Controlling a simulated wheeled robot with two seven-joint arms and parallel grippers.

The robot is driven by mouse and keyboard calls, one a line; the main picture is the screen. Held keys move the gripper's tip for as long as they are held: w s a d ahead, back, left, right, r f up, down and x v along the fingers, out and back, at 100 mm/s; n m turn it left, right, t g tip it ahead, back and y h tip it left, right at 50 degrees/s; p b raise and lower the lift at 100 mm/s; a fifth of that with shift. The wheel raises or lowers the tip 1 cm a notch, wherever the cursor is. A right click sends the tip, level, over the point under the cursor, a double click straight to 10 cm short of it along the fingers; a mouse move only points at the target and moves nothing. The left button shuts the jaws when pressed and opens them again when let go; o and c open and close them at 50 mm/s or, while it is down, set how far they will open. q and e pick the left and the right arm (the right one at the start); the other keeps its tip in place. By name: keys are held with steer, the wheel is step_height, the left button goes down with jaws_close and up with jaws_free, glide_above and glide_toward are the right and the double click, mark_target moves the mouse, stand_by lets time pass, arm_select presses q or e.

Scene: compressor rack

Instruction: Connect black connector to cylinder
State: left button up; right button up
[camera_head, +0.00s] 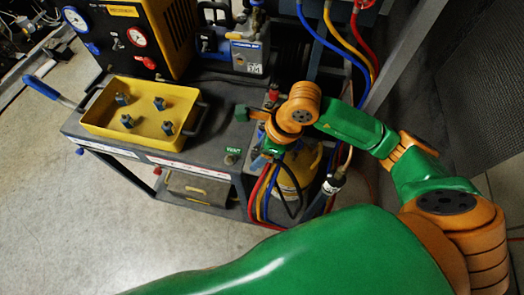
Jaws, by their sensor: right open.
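The yellow cylinder (287,184) stands low beside the right end of the cart, partly hidden by my right arm and the hoses. A dark connector with a pale band (333,184) is to the right of the cylinder, on a hose; I cannot tell for sure that it is the black connector, or whether it touches the cylinder. My right gripper (250,137) is open over the cart's right end, up and left of the cylinder, with its fingers apart and nothing visible between them. My left gripper is out of view.
A yellow tray (165,88) with several small dark fittings stands on the grey cart (222,135). A gauge unit (140,35) and a blue-grey pump (248,55) are behind. Red, yellow and blue hoses (265,192) hang by the cart's right end. The floor at lower left is clear.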

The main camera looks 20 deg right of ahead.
jaws_close()
steer(key=shift+r, duration=0.1)
steer(key=shift+r+p, duration=1.25)
steer(key=shift+r, duration=0.3)
